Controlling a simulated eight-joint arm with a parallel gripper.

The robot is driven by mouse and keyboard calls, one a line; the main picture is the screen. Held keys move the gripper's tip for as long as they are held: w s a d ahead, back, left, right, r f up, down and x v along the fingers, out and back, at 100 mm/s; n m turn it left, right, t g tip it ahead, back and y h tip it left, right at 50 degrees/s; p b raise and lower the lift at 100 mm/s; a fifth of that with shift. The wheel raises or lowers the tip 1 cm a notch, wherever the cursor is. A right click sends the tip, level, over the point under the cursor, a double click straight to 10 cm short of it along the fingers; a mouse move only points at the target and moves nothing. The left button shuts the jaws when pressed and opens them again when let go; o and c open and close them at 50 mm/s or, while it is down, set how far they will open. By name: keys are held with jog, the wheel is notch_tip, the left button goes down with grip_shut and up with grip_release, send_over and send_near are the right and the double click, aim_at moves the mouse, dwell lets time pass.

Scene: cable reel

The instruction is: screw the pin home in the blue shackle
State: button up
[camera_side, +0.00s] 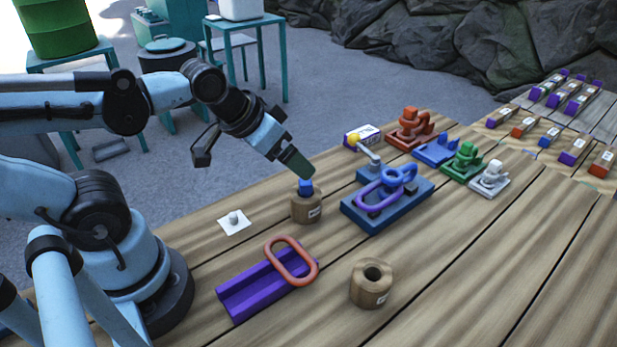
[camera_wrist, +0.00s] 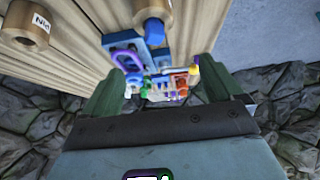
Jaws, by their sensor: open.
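The blue shackle (camera_side: 399,174) stands on a dark blue fixture (camera_side: 415,194), beside a purple link (camera_side: 371,197) that appears to pass through it. A blue pin (camera_side: 306,186) stands head up in a wooden holder (camera_side: 307,208) left of the fixture. Its blue head (camera_wrist: 154,31) shows near the top of the wrist view. My gripper (camera_side: 298,162) is open, just above the pin head, with its fingers pointing down and right. In the wrist view, its green fingers (camera_wrist: 160,88) are spread with nothing between them. The pin's lower part is hidden in the holder.
A wooden holder with an empty hole (camera_side: 371,284) and a purple rail (camera_side: 265,285) with an orange link (camera_side: 291,262) lie in front. Red (camera_side: 410,130), green (camera_side: 465,161) and white (camera_side: 490,179) fixtures stand at the back right. Bare planks lie at the right front.

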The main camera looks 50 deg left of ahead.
aim_at(306, 198)
dwell(0.3)
jog(key=shift+w, duration=0.1)
jog(key=c, duration=0.4)
jog(key=n+g, duration=0.1)
jog(key=n, duration=0.1)
jog(key=shift+w+r+n+g, duration=0.35)
jog(key=shift+w+n+g, duration=0.05)
jog(key=c, duration=0.4)
jog(key=n+g, duration=0.1)
jog(key=w+n+g, duration=0.1)
jog(key=n, duration=0.1)
jog(key=w+n+g, duration=0.1)
jog(key=n, duration=0.1)
jog(key=shift+d+r, duration=0.15)
jog(key=shift+r, duration=0.2)
jog(key=shift+c, duration=0.2)
jog(key=n+g, duration=0.1)
jog(key=n, duration=0.1)
jog(key=w+n+g, duration=0.1)
jog(key=n, duration=0.1)
jog(key=shift+d+f, duration=0.1)
jog(key=shift+f, duration=1.9)
jog(key=shift+f, duration=2.3)
